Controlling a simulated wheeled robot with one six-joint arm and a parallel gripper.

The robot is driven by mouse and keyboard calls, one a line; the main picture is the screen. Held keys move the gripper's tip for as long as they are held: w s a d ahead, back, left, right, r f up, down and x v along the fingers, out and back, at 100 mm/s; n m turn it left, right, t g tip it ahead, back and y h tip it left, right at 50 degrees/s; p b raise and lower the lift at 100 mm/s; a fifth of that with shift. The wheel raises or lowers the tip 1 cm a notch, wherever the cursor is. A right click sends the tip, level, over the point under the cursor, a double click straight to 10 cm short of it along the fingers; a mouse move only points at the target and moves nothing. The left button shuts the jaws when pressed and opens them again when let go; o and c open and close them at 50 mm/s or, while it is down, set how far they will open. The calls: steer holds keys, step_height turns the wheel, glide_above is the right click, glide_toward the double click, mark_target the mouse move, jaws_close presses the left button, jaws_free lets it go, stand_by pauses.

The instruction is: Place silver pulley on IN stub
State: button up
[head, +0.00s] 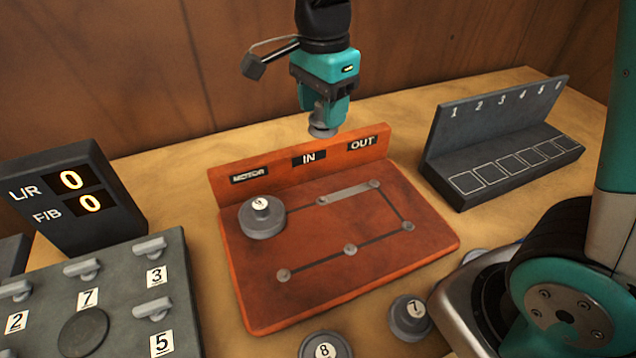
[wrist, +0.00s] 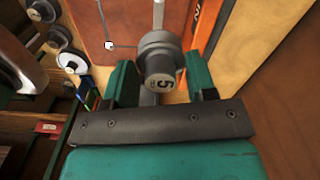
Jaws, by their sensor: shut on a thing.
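My gripper (head: 325,108) is shut on a grey silver pulley (head: 322,131) above the back edge of the orange board (head: 340,285). In the wrist view the pulley (wrist: 161,52) sits between the two green fingers and its hub reads 5. It is in the air, apart from the board. The IN label (head: 308,158) is on the board's back wall. A bare stub (head: 322,201) stands below that label, joined by a light grey bar to another stub (head: 375,184) under the OUT label (head: 362,144).
A grey pulley marked 9 (head: 262,219) sits by the MOTOR label. Loose pulleys 8 (head: 325,345) and 7 (head: 409,318) lie in front of the board. A numbered rack (head: 500,150) stands at right. A display (head: 70,195) and lever panel (head: 120,290) are at left.

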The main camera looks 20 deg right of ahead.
step_height(320, 180, down, 17)
steer(key=shift+f, duration=0.1)
stand_by(0.3)
steer(key=shift+s+f, duration=0.1)
steer(key=shift+f, duration=0.1)
steer(key=o, duration=1.1)
steer(key=shift+c, duration=0.2)
steer(key=shift+r, duration=0.1)
